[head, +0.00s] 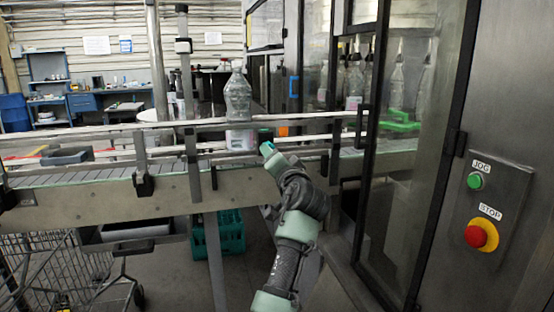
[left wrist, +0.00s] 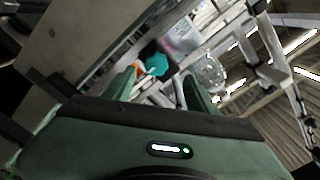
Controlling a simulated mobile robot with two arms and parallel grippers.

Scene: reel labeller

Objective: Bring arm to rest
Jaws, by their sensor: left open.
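My left gripper (head: 270,150) is at the front rail of the conveyor, at the end of the only arm in the head view. In the left wrist view its two fingers (left wrist: 160,78) are apart, with a small teal piece (left wrist: 157,64) showing between or beyond them. I cannot tell whether they touch it. A clear bottle (head: 238,105) with a pale label stands upright on the conveyor (head: 95,178), just left of and behind the gripper. The bottle also shows in the left wrist view (left wrist: 207,72). My right gripper is not in view.
A glass-doored machine (head: 405,170) stands close on the right, with a green JOG button (head: 475,181) and a red STOP button (head: 481,235). Metal rails (head: 190,124) run along the conveyor. A wire cart (head: 65,268) and a green crate (head: 228,233) are below.

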